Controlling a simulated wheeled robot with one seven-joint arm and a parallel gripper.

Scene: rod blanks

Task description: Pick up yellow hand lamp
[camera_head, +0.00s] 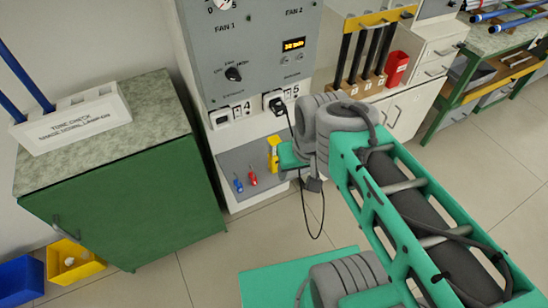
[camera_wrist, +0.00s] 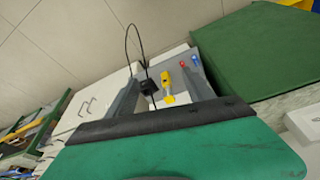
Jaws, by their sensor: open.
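The yellow hand lamp (camera_head: 273,158) is on the grey shelf (camera_head: 229,163) under the fan panel, to the right of a red and a blue tool. In the wrist view the lamp (camera_wrist: 167,86) shows between the two grey fingers of my gripper (camera_wrist: 164,74). The fingers are spread apart and hold nothing. In the head view my green wrist covers the right end of the shelf, and the fingers cannot be made out. The gap between fingers and lamp is hard to judge.
A red tool (camera_head: 252,179) and a blue tool (camera_head: 238,185) are on the shelf, left of the lamp. A black cable (camera_head: 304,205) hangs from a plug near my wrist. A green cabinet (camera_head: 165,205) stands left, and the grey fan panel (camera_head: 248,75) rises behind.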

